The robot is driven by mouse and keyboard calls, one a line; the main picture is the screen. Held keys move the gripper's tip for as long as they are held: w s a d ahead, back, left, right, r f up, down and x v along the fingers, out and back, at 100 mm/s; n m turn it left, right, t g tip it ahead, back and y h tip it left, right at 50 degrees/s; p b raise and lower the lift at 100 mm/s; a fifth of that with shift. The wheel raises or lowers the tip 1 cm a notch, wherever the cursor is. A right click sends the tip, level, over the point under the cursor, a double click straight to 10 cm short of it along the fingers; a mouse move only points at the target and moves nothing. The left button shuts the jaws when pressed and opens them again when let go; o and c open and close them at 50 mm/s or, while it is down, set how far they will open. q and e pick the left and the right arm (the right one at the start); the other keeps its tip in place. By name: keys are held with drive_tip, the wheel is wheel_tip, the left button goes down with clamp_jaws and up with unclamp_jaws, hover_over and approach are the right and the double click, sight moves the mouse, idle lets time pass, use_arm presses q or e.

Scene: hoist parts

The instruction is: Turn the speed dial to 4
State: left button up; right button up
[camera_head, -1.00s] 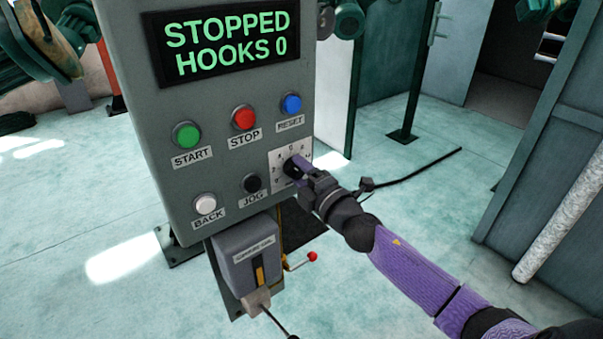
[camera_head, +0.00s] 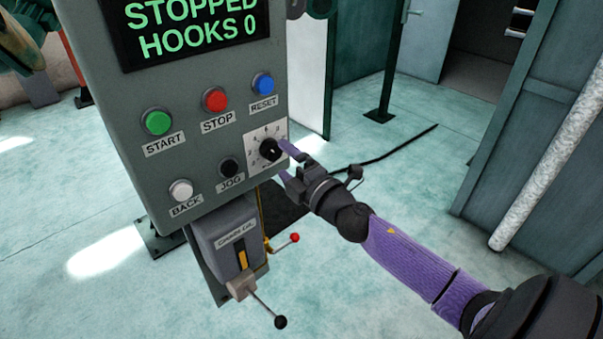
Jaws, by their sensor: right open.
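The speed dial (camera_head: 269,150) is a black round knob on a white plate with small marks around it, at the lower right of the grey control panel (camera_head: 120,110). Its marks are too small to read for certain. My right gripper (camera_head: 283,160) is open, its purple fingers spread just to the right of the dial. The fingers appear clear of the knob, with nothing between them. The panel's display (camera_head: 195,30) reads STOPPED, HOOKS 0. My left gripper is not in view.
Green START (camera_head: 157,122), red STOP (camera_head: 215,99), blue RESET (camera_head: 263,84), white BACK (camera_head: 180,190) and black JOG (camera_head: 229,168) buttons surround the dial's area. Below the panel is a grey lever box (camera_head: 222,232) with a black-knobbed lever (camera_head: 280,321) and a red-knobbed one (camera_head: 294,238).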

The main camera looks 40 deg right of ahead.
drive_tip(key=s, duration=0.6)
drive_tip(key=shift+s+d+f, duration=0.2)
drive_tip(key=shift+s+f, duration=0.15)
drive_tip(key=shift+s, duration=0.05)
